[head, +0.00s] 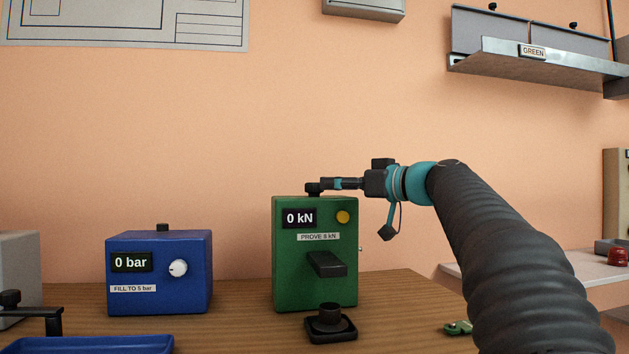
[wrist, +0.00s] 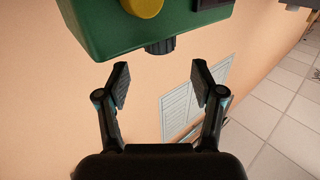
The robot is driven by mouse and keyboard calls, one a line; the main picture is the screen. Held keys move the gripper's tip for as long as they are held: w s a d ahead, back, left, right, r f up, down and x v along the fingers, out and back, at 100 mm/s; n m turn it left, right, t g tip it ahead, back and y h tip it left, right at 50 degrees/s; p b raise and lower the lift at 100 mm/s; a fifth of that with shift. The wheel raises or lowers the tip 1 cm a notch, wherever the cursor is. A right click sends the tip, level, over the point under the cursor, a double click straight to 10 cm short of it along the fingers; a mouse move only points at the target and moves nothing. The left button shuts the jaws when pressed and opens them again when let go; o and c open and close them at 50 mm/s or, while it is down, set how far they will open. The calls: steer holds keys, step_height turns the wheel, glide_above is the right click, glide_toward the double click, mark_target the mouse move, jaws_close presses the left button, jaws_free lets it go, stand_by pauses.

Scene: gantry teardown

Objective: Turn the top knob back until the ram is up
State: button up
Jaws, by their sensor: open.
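The green press box (head: 315,285) stands on the bench with a display reading 0 kN and a label PROVE 8 kN. Its black top knob (head: 314,188) sits on the lid and also shows in the wrist view (wrist: 160,46). A black block (head: 326,263), perhaps the ram housing, juts from the front above a black cup on a square base (head: 330,322); a clear gap lies between them. My gripper (head: 326,184) comes in level from the right at knob height. In the wrist view my gripper (wrist: 161,80) is open and empty, with the knob just beyond the fingertips, centred between them.
A yellow button (head: 343,217) is on the green box's face. A blue box (head: 160,272) reading 0 bar stands to the left, with a blue tray (head: 118,345) in front. A small green part (head: 458,327) lies right. A shelf (head: 535,58) hangs upper right.

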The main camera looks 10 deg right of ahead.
mark_target(314, 188)
steer(key=p+x, duration=0.1)
steer(key=x, duration=0.6)
steer(key=shift+w, duration=0.15)
steer(key=c, duration=1.2)
